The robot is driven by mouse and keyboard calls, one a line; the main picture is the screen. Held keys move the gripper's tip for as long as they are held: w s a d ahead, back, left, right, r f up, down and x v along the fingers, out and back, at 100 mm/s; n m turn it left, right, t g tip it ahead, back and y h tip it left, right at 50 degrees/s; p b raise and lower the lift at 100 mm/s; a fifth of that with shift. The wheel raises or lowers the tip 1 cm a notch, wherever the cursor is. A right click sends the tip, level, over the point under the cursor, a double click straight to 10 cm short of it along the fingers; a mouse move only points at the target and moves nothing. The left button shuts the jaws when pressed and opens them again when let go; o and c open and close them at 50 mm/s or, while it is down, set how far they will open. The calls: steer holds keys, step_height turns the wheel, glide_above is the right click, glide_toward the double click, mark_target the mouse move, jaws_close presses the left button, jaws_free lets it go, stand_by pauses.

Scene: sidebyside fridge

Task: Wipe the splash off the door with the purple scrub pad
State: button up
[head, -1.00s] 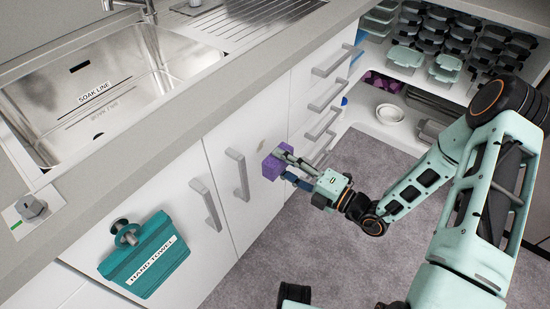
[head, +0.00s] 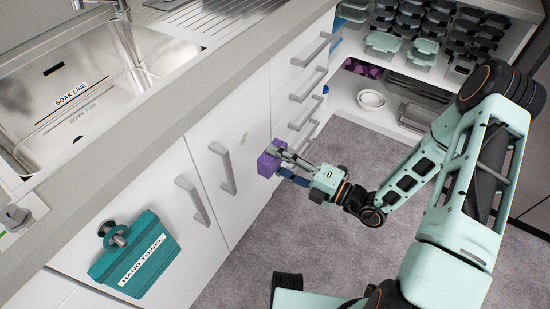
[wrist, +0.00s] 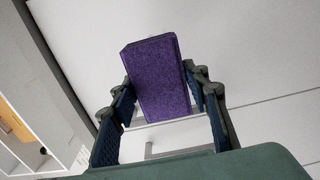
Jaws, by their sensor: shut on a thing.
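The purple scrub pad (head: 267,164) is held between the fingers of my gripper (head: 280,163), which is shut on it. The pad is close to the white cabinet door (head: 205,136), right of its bar handle; I cannot tell whether it touches the door. The splash (head: 243,138) is a small faint mark on the door, up and left of the pad. In the wrist view the pad (wrist: 160,80) sticks out between both dark fingers (wrist: 165,118), in front of a white panel, and the splash is not visible.
The door's handle (head: 222,168) stands out left of the pad. Drawer handles (head: 305,112) project at the right. A teal hand towel (head: 138,258) hangs at the lower left. A shelf with containers (head: 412,55) stands behind. Grey floor (head: 245,268) lies open below.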

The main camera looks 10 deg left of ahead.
mark_target(248, 133)
steer(key=shift+a, duration=0.1)
steer(key=shift+p+x, duration=0.55)
steer(key=shift+x, duration=2.7)
steer(key=shift+x, duration=1.1)
steer(key=shift+w, duration=0.1)
steer(key=shift+w+d+p, duration=0.15)
steer(key=shift+w+d, duration=0.3)
steer(key=shift+w, duration=0.4)
steer(key=shift+w+d+p, duration=0.15)
steer(key=shift+w+d, duration=0.3)
steer(key=shift+w, duration=0.5)
steer(key=shift+a+p, duration=0.1)
steer(key=shift+p, duration=0.2)
